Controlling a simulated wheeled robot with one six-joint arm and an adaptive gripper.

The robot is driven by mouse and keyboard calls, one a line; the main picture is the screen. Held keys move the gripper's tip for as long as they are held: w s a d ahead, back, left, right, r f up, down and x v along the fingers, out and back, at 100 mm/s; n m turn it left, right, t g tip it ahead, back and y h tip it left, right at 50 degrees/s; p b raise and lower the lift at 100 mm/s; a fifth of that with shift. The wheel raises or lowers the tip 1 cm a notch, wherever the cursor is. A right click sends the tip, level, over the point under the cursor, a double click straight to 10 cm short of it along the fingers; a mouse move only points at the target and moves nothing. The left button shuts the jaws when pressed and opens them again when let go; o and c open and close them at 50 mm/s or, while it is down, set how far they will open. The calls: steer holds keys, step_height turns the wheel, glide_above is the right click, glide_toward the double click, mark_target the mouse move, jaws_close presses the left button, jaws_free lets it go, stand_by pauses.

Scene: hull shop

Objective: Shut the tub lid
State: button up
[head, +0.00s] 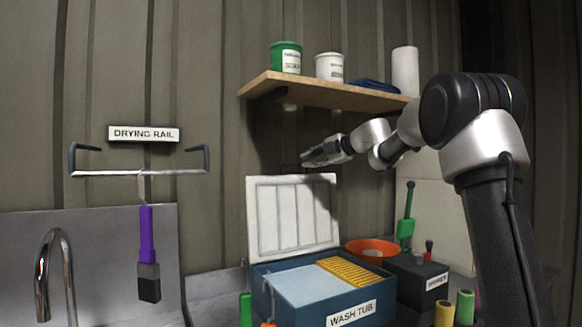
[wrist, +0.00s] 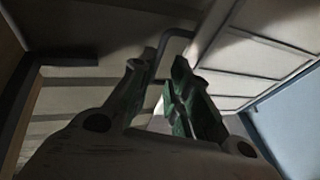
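The wash tub (head: 362,311) is a blue box with a label on its front. Its white panelled lid (head: 292,215) stands open, raised nearly upright at the tub's back edge. The lid also shows at the upper right of the wrist view (wrist: 262,52), with a strip of the blue tub (wrist: 292,112) beside it. My gripper (head: 313,158) is just above the lid's top edge, near its right part, and looks apart from it. In the wrist view its green-padded fingers (wrist: 160,68) are spread with an empty gap between them.
A wooden shelf (head: 330,90) with tubs and a roll hangs above my gripper. An orange bowl (head: 371,250) and a dark labelled box (head: 417,277) stand right of the tub. The tub holds a yellow grid (head: 350,271). A drying rail (head: 140,172) with a purple-handled brush is at left.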

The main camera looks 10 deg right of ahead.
mark_target(294, 165)
steer(key=x, duration=0.7)
steer(key=shift+a, duration=0.5)
jaws_close()
